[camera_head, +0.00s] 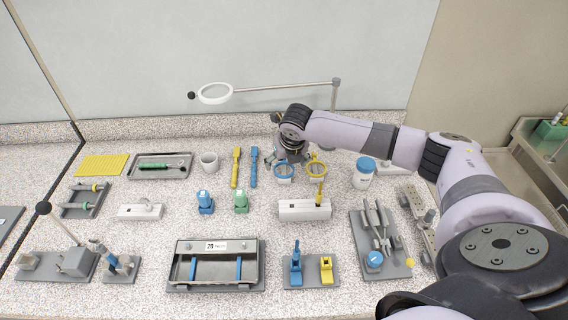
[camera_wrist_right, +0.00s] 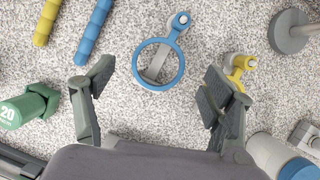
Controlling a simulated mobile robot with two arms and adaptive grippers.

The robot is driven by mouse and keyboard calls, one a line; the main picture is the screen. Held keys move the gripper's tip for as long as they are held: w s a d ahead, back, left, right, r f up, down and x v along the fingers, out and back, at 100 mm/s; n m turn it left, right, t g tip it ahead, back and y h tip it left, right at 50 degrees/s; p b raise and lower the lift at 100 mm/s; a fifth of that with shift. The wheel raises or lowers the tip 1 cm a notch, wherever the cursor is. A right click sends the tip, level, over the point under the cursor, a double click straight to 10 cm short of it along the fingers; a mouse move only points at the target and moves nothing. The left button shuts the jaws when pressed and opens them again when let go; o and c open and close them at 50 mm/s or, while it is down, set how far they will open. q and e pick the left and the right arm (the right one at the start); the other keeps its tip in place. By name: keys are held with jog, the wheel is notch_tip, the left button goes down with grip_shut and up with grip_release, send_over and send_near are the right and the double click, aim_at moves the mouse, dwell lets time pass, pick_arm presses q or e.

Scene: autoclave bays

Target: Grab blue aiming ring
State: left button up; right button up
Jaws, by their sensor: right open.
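The blue aiming ring (camera_head: 284,180) stands at the back middle of the bench, partly hidden by my right gripper (camera_head: 291,157) in the head view. In the right wrist view the blue ring (camera_wrist_right: 158,88) shows whole, with a grey stem and a blue-and-white knob at its upper right. My right gripper (camera_wrist_right: 158,76) is open and empty, its fingers spread on either side of the ring, apart from it. My left gripper is in neither view.
A yellow ring (camera_head: 317,173) stands close to the right of the blue one. Blue (camera_head: 254,167) and yellow (camera_head: 236,167) sticks lie to its left, with a green bottle (camera_head: 241,203) in front of them. A blue-lidded jar (camera_head: 364,173) stands to the right.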

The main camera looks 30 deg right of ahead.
aim_at(284, 165)
jog(key=x, duration=0.3)
jog(key=shift+w, duration=0.15)
jog(key=shift+c, duration=0.2)
jog(key=shift+c, duration=0.6)
jog(key=c, duration=0.7)
jog(key=shift+r, duration=0.1)
